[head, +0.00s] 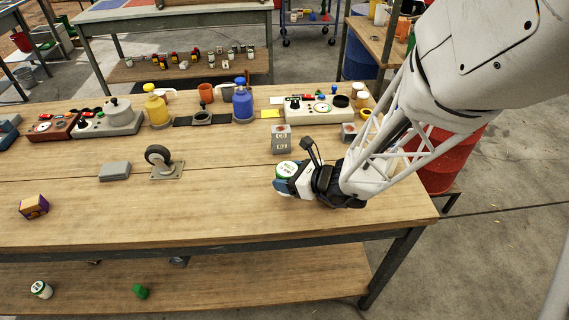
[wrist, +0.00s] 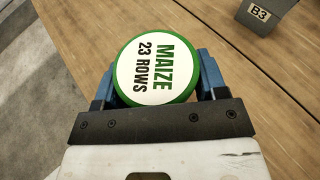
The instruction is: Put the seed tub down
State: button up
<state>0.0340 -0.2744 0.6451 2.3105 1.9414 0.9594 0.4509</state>
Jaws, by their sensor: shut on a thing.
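In the head view the tub (head: 286,169) shows at the tip of my gripper (head: 284,182), over the right part of the wooden workbench (head: 230,215). I cannot tell whether the tub's bottom touches the bench top; its lower side is hidden by the gripper.
A grey block (head: 281,139) stands behind the tub; a grey block marked "B3" (wrist: 266,14) shows in the wrist view. A caster wheel (head: 163,162) and a grey box (head: 115,171) lie to the left. Bottles and devices line the back. The bench front is mostly clear.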

jog(key=shift+f, duration=1.75)
jog(key=shift+f, duration=0.1)
jog(key=o, duration=1)
jog(key=v, duration=1.2)
